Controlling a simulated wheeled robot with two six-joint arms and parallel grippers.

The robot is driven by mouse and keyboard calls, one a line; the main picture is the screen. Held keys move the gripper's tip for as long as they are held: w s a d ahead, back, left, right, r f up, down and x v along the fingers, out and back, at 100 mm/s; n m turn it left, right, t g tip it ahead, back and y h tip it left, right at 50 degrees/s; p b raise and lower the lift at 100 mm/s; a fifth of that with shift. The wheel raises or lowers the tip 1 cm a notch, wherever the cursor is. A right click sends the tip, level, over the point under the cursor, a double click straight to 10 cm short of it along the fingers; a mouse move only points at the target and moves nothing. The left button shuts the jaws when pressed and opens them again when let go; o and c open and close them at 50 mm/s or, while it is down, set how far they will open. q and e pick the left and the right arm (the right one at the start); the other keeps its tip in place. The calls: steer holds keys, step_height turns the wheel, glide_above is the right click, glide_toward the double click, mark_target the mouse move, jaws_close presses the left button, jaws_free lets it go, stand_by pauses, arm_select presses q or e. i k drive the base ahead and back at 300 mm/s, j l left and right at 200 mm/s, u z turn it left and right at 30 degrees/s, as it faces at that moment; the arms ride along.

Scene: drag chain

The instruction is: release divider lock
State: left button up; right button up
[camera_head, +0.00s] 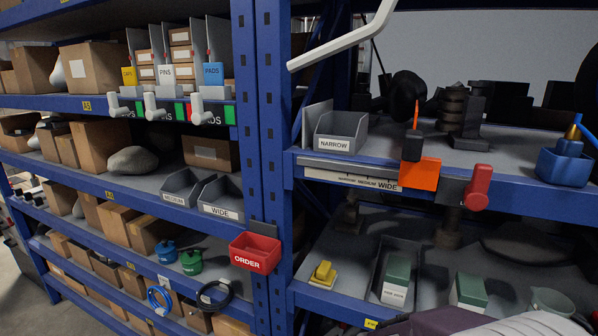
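A red knob-like handle (478,187) sits on a dark block at the front edge of the right rack's upper shelf, most likely the divider lock. Left of it, an orange plate (419,174) with a dark block and thin orange pointer stands at the same edge. A white scale (350,179) marked narrow, medium and wide runs along this edge, and the orange plate is near its wide end. A grey bin labelled NARROW (341,131) stands on the shelf, beside an upright grey panel (316,121). Neither of my grippers shows.
Bins labelled MEDIUM (182,187) and WIDE (221,199) sit on the left rack. A red ORDER bin (254,252) hangs by the blue post. A blue bin (566,166) stands right of the handle. A bent white bar (343,42) crosses the top.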

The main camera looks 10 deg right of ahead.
mark_target(476, 199)
steer(key=z, duration=1.55)
